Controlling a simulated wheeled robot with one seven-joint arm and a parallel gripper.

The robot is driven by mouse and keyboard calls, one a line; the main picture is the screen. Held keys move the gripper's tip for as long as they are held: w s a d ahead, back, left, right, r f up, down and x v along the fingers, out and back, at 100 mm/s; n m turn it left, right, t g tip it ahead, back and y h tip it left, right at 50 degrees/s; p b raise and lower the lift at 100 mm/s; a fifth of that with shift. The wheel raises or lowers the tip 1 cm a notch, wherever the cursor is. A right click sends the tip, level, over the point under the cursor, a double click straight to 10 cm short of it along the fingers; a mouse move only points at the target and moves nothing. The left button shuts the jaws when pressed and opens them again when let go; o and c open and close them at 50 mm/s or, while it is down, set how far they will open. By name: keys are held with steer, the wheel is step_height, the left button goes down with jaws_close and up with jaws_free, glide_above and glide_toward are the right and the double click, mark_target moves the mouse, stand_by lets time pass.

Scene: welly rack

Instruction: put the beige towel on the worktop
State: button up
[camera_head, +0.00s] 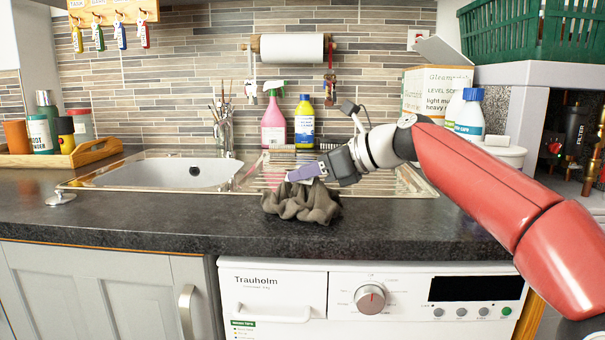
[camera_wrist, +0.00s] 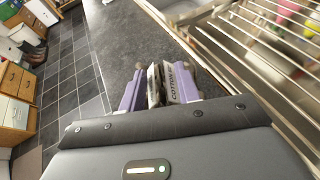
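The beige towel (camera_head: 301,204) looks brownish-grey and crumpled in the head view. It is bunched on or just over the dark worktop (camera_head: 180,220), in front of the ribbed drainer; I cannot tell how much of its weight rests there. My gripper (camera_head: 303,175) is right above it, with its purple fingers at the towel's top. In the wrist view the fingers of my gripper (camera_wrist: 157,85) are close together, with a thin fold and a white tag reading "COTTON" (camera_wrist: 183,82) between them. Most of the towel is hidden in that view.
The metal drainer (camera_head: 385,181) and white sink (camera_head: 170,174) lie behind. A pink spray bottle (camera_head: 273,124) and a blue-and-yellow bottle (camera_head: 304,124) stand at the wall. A wooden tray (camera_head: 95,153) is at the left. The worktop's front left is clear. A washing machine (camera_head: 275,290) is below.

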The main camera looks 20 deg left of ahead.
steer(key=v, duration=1.1)
